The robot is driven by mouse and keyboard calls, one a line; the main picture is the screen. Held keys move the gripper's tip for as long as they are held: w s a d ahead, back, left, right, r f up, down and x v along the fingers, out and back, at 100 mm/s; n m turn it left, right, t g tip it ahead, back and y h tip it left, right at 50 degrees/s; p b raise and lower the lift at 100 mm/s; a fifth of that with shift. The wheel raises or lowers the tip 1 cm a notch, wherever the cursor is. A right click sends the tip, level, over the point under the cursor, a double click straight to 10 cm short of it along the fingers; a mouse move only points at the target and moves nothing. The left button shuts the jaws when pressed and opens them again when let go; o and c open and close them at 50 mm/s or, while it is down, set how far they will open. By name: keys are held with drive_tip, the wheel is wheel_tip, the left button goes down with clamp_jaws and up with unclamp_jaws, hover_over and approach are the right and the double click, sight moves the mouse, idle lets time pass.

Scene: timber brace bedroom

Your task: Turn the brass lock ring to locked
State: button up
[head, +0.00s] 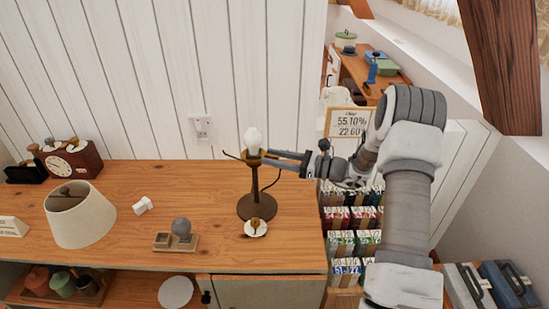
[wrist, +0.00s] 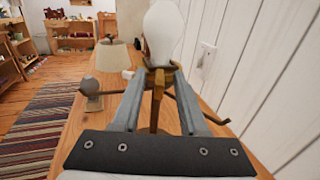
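A lamp base (head: 258,206) stands upright near the cabinet's right end, with a white bulb (head: 253,139) on top. The brass lock ring (head: 254,158) appears to be the brass collar under the bulb; thin dark arms stick out on both sides there. Its locked or unlocked setting is not readable. My gripper (head: 270,154) reaches in from the right at collar height. In the wrist view, its two fingers (wrist: 160,78) are apart, with the brass collar (wrist: 158,82) and stem between their tips. Whether they touch the brass is unclear.
A cream lampshade (head: 80,218), a small white block (head: 143,205), a wooden stand with a grey ball (head: 181,230) and a white dish with a brass piece (head: 256,229) share the wooden top. The plank wall (head: 160,80) is close behind. A price sign (head: 349,122) stands right.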

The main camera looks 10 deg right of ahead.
drive_tip(key=v, duration=1.7)
drive_tip(key=shift+d+b, duration=0.15)
drive_tip(key=shift+b, duration=0.3)
drive_tip(key=shift+s, duration=0.1)
